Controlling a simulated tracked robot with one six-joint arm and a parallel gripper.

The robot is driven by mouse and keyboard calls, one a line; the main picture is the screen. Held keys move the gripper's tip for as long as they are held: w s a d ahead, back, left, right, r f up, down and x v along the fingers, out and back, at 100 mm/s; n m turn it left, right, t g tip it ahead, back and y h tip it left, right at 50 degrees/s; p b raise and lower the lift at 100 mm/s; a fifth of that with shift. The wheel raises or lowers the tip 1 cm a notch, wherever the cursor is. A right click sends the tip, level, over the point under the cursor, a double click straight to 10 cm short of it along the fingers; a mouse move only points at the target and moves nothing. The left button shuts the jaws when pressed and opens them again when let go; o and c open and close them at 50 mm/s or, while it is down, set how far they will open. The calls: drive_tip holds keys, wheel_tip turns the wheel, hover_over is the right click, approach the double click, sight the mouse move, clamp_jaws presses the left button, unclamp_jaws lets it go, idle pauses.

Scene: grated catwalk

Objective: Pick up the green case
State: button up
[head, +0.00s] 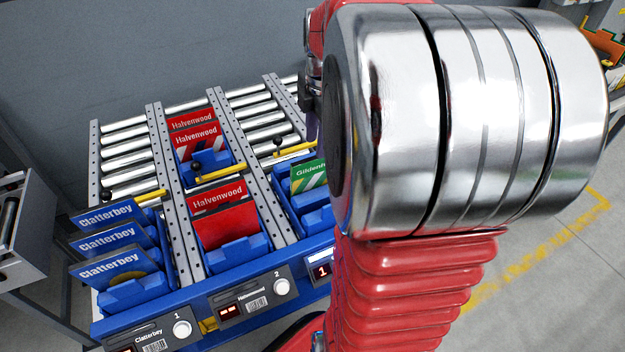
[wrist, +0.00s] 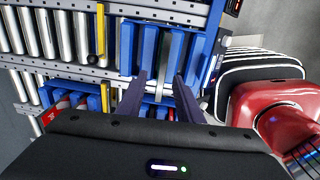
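The green case (head: 309,176), lettered "Gildenh…", stands in a blue holder in the third lane of the roller rack, partly hidden by my arm in the head view. In the wrist view my gripper (wrist: 159,80) is open, its two dark fingers apart above blue holders. A thin dark upright edge shows between the fingers; I cannot tell whether it is the green case seen edge-on. No contact is visible.
Red Halvenwood cases (head: 217,196) stand in the middle lane and blue Clatterbey cases (head: 113,266) in the left lane. Yellow stop bars (head: 220,173) with black knobs cross the lanes. Metal rails (head: 229,155) divide the lanes. A grey wall stands behind.

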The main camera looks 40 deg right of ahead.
drive_tip(key=f, duration=0.4)
drive_tip(key=w+f, duration=0.1)
drive_tip(key=f, duration=0.2)
drive_tip(key=shift+d, duration=0.15)
hover_over(315, 187)
drive_tip(key=shift+f, duration=2.55)
clamp_jaws()
